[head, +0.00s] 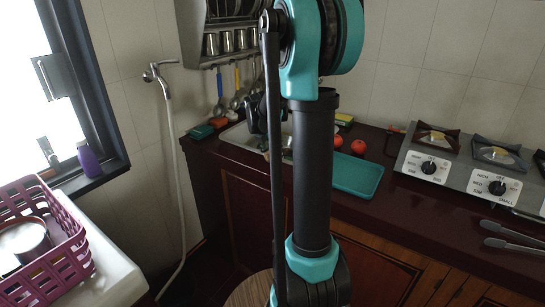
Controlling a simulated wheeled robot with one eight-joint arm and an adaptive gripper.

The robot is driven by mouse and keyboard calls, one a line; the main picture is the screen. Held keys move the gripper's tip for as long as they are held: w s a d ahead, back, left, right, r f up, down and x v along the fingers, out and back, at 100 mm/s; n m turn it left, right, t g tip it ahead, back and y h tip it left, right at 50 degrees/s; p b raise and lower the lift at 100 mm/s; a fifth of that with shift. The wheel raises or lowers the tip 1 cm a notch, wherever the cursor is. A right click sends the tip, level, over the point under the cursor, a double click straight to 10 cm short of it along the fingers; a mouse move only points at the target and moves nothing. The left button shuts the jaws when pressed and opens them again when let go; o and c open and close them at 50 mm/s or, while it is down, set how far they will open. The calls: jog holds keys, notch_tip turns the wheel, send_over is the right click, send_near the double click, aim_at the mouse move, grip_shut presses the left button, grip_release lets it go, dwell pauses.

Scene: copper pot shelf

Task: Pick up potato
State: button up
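I cannot make out a potato in the head view; my arm hides part of the counter and sink area. What looks like part of my gripper (257,112) shows as a dark shape left of my arm, over the sink (238,137). Its fingers are too hidden to tell whether it is open or shut, or whether it holds anything.
A teal tray or board (368,183) lies on the dark red counter (420,222), with two red tomatoes (358,147) behind it. A gas stove (462,172) and metal tongs (512,236) are at the right. A purple basket (62,262) stands at the left.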

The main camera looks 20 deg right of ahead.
aim_at(273, 149)
notch_tip(273, 149, up, 19)
jog(key=shift+f, duration=0.2)
dwell(0.5)
